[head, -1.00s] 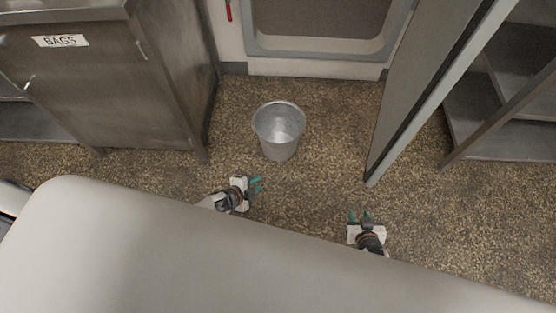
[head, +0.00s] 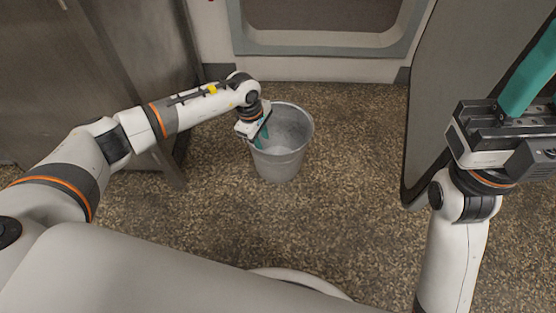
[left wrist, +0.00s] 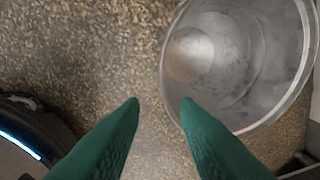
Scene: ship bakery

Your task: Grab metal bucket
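The grey metal bucket (head: 285,160) stands upright and open-topped on the speckled floor. My left gripper (head: 260,135) is at the bucket's left rim, fingers pointing down. In the left wrist view the bucket (left wrist: 235,60) fills the upper right, and its inside looks empty. There my left gripper (left wrist: 161,101) is open, with a clear gap between its green fingers. The bucket's near rim passes close to the right fingertip; I cannot tell whether they touch. My right gripper (head: 528,80) is raised at the right edge, partly cut off, away from the bucket.
A metal cabinet (head: 90,60) stands at the left, near my left arm. A grey door panel (head: 440,90) stands at the right. A white wall with a framed panel (head: 320,42) is behind the bucket. The floor (head: 340,220) around the bucket is clear.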

